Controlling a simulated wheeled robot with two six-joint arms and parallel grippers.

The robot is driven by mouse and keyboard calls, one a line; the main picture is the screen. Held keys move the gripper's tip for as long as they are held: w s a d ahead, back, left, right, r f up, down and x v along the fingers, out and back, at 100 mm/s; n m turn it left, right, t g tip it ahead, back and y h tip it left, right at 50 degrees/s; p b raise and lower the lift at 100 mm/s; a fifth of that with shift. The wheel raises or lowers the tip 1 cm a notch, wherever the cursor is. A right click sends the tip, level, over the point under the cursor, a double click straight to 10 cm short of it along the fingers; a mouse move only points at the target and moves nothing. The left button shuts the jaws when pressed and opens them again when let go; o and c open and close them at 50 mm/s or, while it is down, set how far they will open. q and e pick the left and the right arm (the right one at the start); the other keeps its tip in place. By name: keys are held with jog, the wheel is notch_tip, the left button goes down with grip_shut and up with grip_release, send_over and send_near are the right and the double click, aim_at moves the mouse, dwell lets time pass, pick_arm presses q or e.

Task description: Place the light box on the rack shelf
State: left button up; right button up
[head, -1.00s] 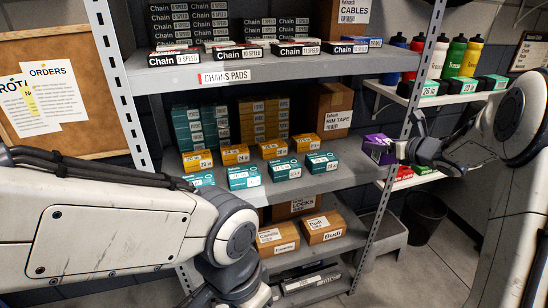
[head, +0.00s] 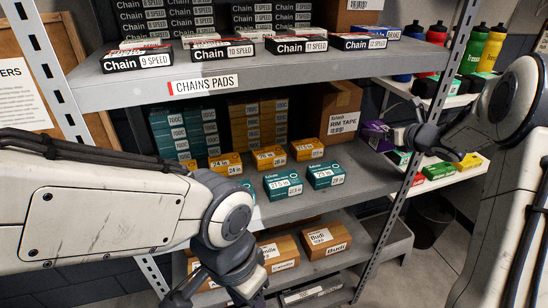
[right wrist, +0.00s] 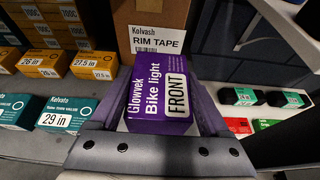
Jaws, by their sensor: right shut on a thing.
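The light box is a purple carton (head: 375,134) marked "Bike light FRONT"; it also shows in the right wrist view (right wrist: 160,95). My right gripper (head: 397,136) is shut on it, with one finger on each side (right wrist: 163,118). The box is at the right end of the rack's middle shelf (head: 362,168), beside the Rim Tape carton (head: 341,112). I cannot tell whether its underside touches the shelf. My left gripper (head: 188,296) is at the bottom edge of the head view, partly cut off, and its jaws are unclear.
Teal boxes (head: 283,184) and orange boxes (head: 270,158) line the middle shelf left of the light box. The upper shelf (head: 205,86) with chain boxes lies overhead. A slanted metal upright (head: 446,78) stands close to my right gripper. A white side shelf (head: 455,175) holds small boxes.

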jog(key=shift+w+d, duration=0.15)
jog(key=shift+w, duration=0.05)
jog(key=f, duration=0.5)
jog(key=shift+w+a+f, duration=0.15)
jog(key=shift+a+f, duration=0.05)
jog(key=shift+a, duration=0.15)
jog(key=shift+f, duration=2.2)
pick_arm(q)
jog(key=shift+w+d+f, duration=0.2)
jog(key=shift+w, duration=0.1)
pick_arm(e)
jog(key=shift+f+b, duration=0.2)
jog(key=shift+b, duration=0.35)
jog(key=o, duration=1.3)
pick_arm(q)
jog(key=shift+f, duration=0.25)
